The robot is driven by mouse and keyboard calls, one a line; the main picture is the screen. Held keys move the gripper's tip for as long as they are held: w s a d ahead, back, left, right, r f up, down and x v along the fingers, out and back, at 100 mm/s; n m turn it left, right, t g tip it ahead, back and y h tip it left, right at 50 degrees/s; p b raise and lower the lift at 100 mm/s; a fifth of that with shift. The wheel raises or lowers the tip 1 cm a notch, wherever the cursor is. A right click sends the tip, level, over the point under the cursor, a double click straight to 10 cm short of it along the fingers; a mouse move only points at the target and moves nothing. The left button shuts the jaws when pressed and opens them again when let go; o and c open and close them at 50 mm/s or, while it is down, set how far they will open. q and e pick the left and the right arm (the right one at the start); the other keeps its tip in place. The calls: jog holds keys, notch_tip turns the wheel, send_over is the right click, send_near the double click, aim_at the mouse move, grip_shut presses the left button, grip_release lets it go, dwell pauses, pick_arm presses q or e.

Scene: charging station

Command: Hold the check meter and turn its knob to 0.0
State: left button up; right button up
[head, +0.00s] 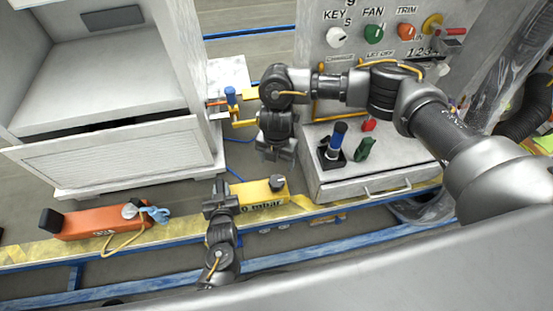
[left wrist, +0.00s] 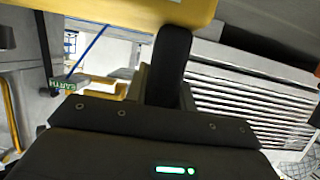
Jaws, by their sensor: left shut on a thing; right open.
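The check meter (head: 262,194) is a yellow box with black "mbar" lettering, partly hidden behind my left gripper in the head view. Its dark and grey knob (head: 277,182) sits near its right end; the knob's setting is too small to read. My left gripper (head: 220,198) is shut on the meter's left part. In the left wrist view the meter's yellow body (left wrist: 120,10) fills the top edge, against a dark finger. My right gripper (head: 275,153) points down, open and empty, just beyond the knob and apart from it in the picture.
An orange device (head: 90,222) with a blue clip lies at the left on the yellow strip. A white cabinet (head: 110,150) stands behind it.

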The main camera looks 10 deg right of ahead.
pick_arm(q)
jog(key=o, duration=1)
jog(key=shift+c, duration=0.2)
jog(key=v, duration=1.2)
